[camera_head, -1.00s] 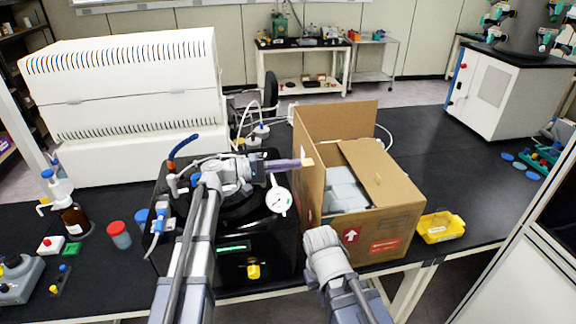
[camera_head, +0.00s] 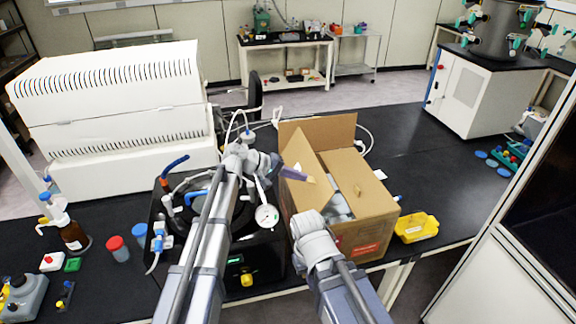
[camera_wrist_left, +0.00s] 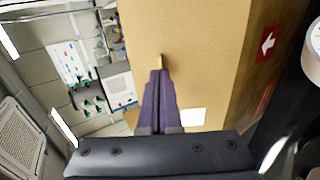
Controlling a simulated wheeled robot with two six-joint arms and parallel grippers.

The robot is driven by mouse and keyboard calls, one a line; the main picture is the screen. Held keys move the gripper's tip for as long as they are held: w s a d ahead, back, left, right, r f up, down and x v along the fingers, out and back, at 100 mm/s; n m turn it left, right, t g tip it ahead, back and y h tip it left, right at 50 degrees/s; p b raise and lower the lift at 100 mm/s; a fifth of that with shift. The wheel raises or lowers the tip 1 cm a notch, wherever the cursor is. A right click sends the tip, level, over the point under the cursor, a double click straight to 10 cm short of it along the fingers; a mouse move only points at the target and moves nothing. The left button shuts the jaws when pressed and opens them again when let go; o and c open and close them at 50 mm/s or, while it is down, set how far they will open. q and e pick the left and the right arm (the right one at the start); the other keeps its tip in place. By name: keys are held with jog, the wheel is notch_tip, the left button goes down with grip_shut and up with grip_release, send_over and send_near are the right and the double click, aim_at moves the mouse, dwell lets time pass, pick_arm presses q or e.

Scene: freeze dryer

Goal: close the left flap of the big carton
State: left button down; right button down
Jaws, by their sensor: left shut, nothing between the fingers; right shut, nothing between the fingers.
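The big carton (camera_head: 366,215) stands open-topped on the black bench. Its left flap (camera_head: 309,196) leans inward over the opening. Its right flap (camera_head: 357,183) lies slanted inward, and the back flap (camera_head: 318,131) stands up. My left gripper (camera_head: 309,180) is shut and empty at the outer face of the left flap. In the left wrist view, its closed dark fingers (camera_wrist_left: 159,62) point at cardboard filling the middle; touch cannot be told for certain. My right gripper (camera_head: 313,236) is low in front of the carton, its fingers hidden behind the grey wrist.
A black device with a round gauge (camera_head: 267,216) stands left of the carton, under my left arm. A yellow tray (camera_head: 417,228) lies to its right. A large white machine (camera_head: 120,110) stands at the back left.

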aim_at(319, 174)
pick_arm(q)
jog(key=d, duration=0.2)
jog(key=w+d+b, duration=0.1)
jog(key=shift+d+f, duration=0.3)
jog(key=shift+f, duration=0.1)
jog(key=d+y+p, duration=0.1)
jog(key=d+f+y+p, duration=0.1)
jog(key=w+d+g+y+p, duration=0.1)
jog(key=d, duration=0.1)
jog(key=shift+w+f+p, duration=0.1)
jog(key=shift+f+p, duration=0.05)
jog(key=shift+p, duration=0.15)
jog(key=w+d+f+y+b, duration=0.1)
jog(key=d+f+b, duration=0.3)
jog(key=f, duration=0.1)
jog(key=shift+f+y, duration=0.2)
jog(key=shift+y, duration=0.1)
jog(key=shift+d, duration=0.1)
